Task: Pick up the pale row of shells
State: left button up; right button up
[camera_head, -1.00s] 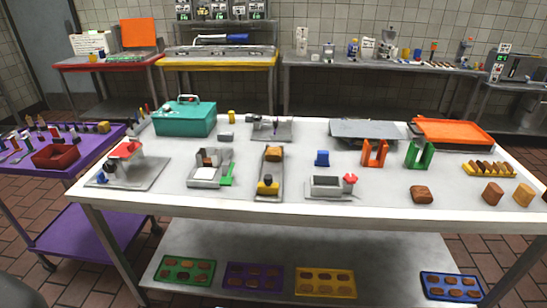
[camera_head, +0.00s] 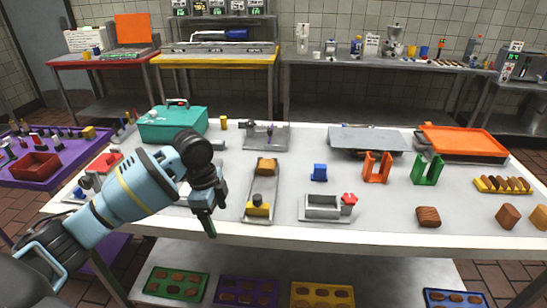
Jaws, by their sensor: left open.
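Several brown blocks that look like rows of shells lie along the right front of the steel table: a dark one (camera_head: 428,216), a mid-brown one (camera_head: 508,215) and a paler tan one (camera_head: 540,217) cut by the right picture edge. The tan one looks palest, though single shells cannot be made out. My left gripper (camera_head: 211,215) is open and empty, pointing down above the table's left front, far to the left of these blocks. My right gripper is out of view.
A yellow rack (camera_head: 503,185) with brown pieces stands behind the blocks. Free table lies around the dark block.

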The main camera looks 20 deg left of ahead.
aim_at(266, 166)
jog(key=i, duration=1.1)
